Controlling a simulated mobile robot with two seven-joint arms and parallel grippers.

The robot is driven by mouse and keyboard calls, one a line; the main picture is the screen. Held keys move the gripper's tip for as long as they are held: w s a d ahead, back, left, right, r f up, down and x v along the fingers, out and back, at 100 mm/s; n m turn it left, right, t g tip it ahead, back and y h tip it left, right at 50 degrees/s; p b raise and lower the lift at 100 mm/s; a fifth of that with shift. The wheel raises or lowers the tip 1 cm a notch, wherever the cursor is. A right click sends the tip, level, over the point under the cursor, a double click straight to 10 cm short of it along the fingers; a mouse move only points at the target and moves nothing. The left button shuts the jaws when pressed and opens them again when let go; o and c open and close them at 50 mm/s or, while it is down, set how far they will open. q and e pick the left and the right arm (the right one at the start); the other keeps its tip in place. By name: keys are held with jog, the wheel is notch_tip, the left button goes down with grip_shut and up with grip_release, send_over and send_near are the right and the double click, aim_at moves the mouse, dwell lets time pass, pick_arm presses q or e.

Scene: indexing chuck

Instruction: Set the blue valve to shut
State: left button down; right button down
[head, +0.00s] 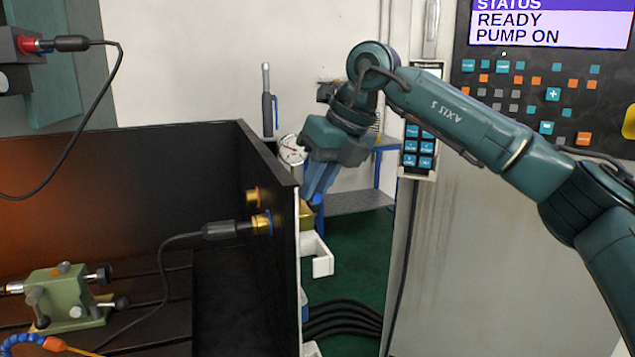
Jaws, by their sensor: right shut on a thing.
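The blue valve's brass body (306,215) shows on the outer side of the dark enclosure's right wall, just below a pressure gauge (292,150). My right gripper (317,194) reaches down to it from above, its fingers shut on the blue valve's handle. The fingers hide most of the handle, so its exact angle cannot be read. My left gripper is not in view.
The dark enclosure wall (270,165) stands close to the left of my right gripper. A white bracket (317,257) sits below the valve. A control panel (545,80) and grey cabinet are at right. Inside the enclosure are a green fixture (68,300) and a cabled connector (225,230).

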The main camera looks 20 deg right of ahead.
jog(key=shift+s+a+f+m+b, duration=0.1)
jog(key=shift+a+m+b, duration=0.15)
jog(key=shift+m+b, duration=0.15)
pick_arm(q)
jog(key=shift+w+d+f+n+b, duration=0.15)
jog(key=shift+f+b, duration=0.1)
jog(key=shift+b, duration=0.2)
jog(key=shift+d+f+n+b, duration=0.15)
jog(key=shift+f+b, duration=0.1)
jog(key=shift+b, duration=0.15)
pick_arm(e)
jog(key=m, duration=0.1)
jog(key=a+m+h, duration=0.1)
jog(key=m+t, duration=0.1)
jog(key=shift+s+a+m+h, duration=0.2)
jog(key=shift+a+m+h, duration=0.1)
jog(key=shift+m, duration=0.1)
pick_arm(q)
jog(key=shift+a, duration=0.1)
pick_arm(e)
jog(key=c, duration=1.3)
grip_release()
jog(key=shift+d, duration=0.1)
jog(key=shift+c, duration=0.2)
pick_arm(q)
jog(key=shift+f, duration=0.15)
